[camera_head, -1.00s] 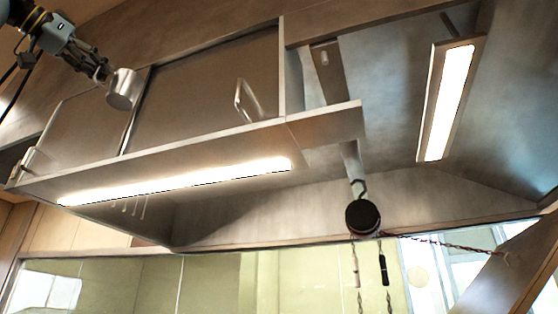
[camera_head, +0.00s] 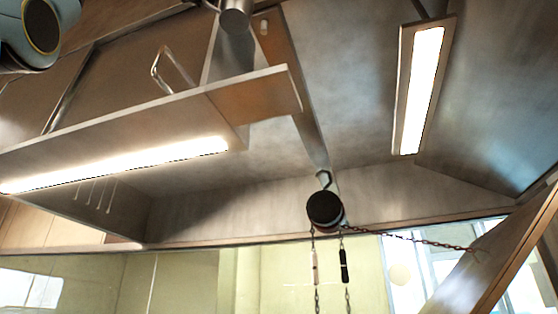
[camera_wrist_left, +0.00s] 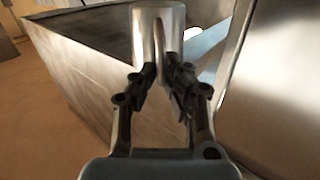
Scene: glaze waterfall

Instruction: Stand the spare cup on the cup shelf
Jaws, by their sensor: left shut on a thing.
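My left gripper (camera_wrist_left: 160,75) is shut on a plain metal cup (camera_wrist_left: 146,22), seen in the left wrist view with the fingers on either side of it. In the head view the cup (camera_head: 236,20) is at the top edge, partly cut off, above a shelf board (camera_head: 258,97) that juts out at the right end of the cabinet. The cup appears apart from the board. I cannot tell for sure that this board is the cup shelf. My right gripper is not in view.
A metal cabinet with a bar handle (camera_head: 170,72) and a lit strip (camera_head: 120,165) lies left of the board. A dark chain hoist (camera_head: 325,209) hangs to the right below it. A long lamp (camera_head: 420,88) is at upper right.

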